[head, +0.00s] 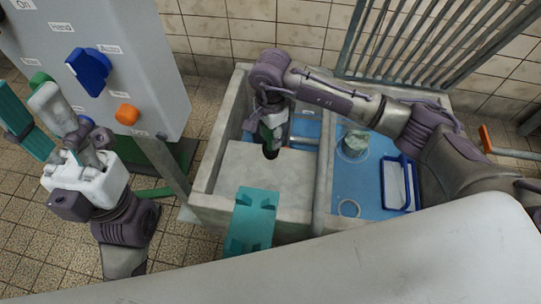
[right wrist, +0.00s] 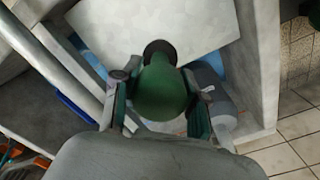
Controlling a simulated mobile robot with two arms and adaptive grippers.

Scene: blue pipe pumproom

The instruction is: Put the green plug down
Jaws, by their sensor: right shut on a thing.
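My right gripper (head: 271,128) is shut on the green plug (head: 266,132), above the pale slab (head: 240,180) in the left compartment of the stone basin. In the right wrist view the plug (right wrist: 160,90) is a rounded green body between the two fingers, with a dark round end (right wrist: 160,50) pointing away from me over the pale slab. I cannot tell whether that end touches the slab. My left gripper (head: 72,125) is at the left, in front of the grey control cabinet. Its fingers look apart, with nothing clear between them.
The basin's rim (head: 322,185) divides it in two. The right compartment has a blue floor with a glassy lump (head: 354,144) and a blue tray (head: 396,184). A teal block (head: 251,220) lies over the front edge. The cabinet (head: 125,60) carries blue and orange knobs.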

